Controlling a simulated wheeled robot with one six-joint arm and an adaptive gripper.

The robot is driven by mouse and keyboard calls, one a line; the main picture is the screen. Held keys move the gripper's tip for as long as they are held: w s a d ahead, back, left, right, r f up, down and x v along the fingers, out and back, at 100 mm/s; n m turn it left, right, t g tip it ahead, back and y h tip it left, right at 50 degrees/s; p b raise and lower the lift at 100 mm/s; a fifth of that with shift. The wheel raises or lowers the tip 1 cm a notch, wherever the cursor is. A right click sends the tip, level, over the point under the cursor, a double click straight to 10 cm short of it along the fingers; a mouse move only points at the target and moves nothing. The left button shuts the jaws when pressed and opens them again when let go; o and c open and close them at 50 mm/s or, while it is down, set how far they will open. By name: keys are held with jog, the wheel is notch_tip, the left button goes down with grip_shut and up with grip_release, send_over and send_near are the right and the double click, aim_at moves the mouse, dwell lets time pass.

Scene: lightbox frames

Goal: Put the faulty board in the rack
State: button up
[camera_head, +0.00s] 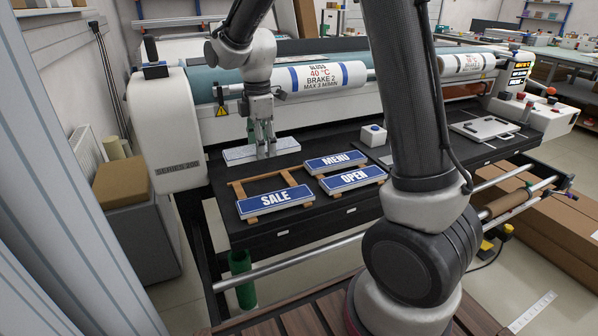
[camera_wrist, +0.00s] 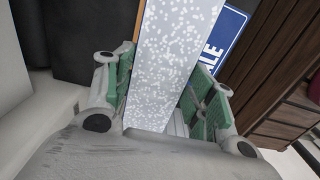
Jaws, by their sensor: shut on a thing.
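The faulty board (camera_head: 236,155), white and speckled, is at the back left of the black table. My gripper (camera_head: 265,152) points down at its middle, shut on it. In the wrist view the speckled board (camera_wrist: 170,60) runs between the green finger pads of my gripper (camera_wrist: 160,100). I cannot tell whether the board touches the table. The wooden rack (camera_head: 238,191) stands in front of it. A blue SALE board (camera_head: 274,202) lies on the rack's front; its end also shows in the wrist view (camera_wrist: 226,30). Blue MENU (camera_head: 336,161) and OPEN (camera_head: 353,178) boards lie to the right on wooden supports.
A laminating machine with a large white roll (camera_head: 318,76) stands just behind the gripper. Its white end housing (camera_head: 168,130) is to the left. A white clipboard-like plate (camera_head: 484,129) lies farther right.

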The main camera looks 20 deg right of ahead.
jog(key=shift+w+f, duration=0.2)
jog(key=shift+w, duration=0.1)
notch_tip(320, 180, down, 10)
jog(key=shift+r, duration=0.25)
jog(key=shift+f, duration=0.1)
jog(key=o, duration=1.1)
jog(key=shift+c, duration=0.2)
